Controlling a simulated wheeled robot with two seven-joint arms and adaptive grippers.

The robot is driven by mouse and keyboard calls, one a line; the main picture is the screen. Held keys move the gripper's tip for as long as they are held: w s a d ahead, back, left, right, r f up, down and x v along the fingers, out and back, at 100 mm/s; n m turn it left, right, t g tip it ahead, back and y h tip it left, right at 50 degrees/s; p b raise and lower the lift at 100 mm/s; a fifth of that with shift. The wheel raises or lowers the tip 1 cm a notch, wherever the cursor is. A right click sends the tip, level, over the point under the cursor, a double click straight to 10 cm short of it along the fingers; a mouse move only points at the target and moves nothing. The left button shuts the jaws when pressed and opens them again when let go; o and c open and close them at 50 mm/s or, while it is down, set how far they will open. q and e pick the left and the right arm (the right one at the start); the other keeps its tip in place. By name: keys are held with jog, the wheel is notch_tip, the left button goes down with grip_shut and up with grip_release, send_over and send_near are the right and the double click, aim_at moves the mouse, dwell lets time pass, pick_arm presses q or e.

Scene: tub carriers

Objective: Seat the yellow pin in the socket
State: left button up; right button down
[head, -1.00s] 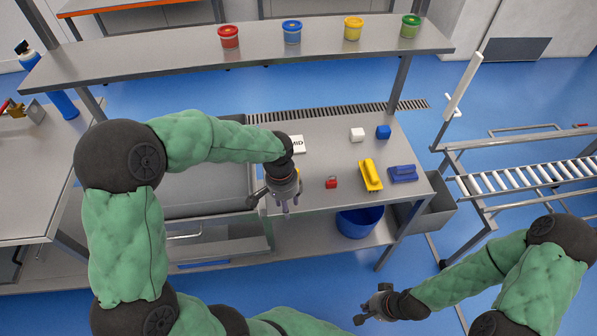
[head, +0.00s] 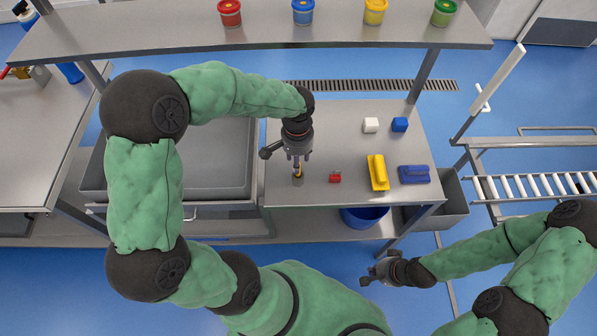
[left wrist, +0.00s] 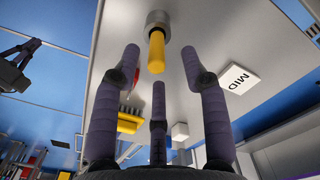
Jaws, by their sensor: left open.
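The yellow pin (left wrist: 156,52) stands in a round grey socket (left wrist: 158,19) in the left wrist view. Its lower end is inside the socket; I cannot tell how deep. In the head view the pin (head: 298,175) is a small spot under my left gripper (head: 298,163), which hides most of it. In the left wrist view the fingers of my left gripper (left wrist: 158,80) are spread and empty, with the pin apart from them and between their tips. My right gripper (head: 368,275) is open and empty, off the bench front; it also shows in the left wrist view (left wrist: 15,65).
A red block (head: 335,177), yellow handled piece (head: 377,172), blue handled piece (head: 414,174), white cube (head: 371,125) and blue cube (head: 400,124) lie to the right. A MID plate (left wrist: 232,80) lies beside the socket. A shelf (head: 180,32) with several tubs spans the back.

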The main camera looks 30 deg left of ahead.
pick_arm(q)
jog(key=shift+s+d+f+b, duration=0.1)
jog(key=shift+f+b, duration=0.25)
jog(key=shift+f, duration=1.1)
jog(key=shift+d+f+b, duration=0.1)
jog(key=shift+f+b, duration=0.25)
jog(key=shift+f, duration=1.1)
grip_shut()
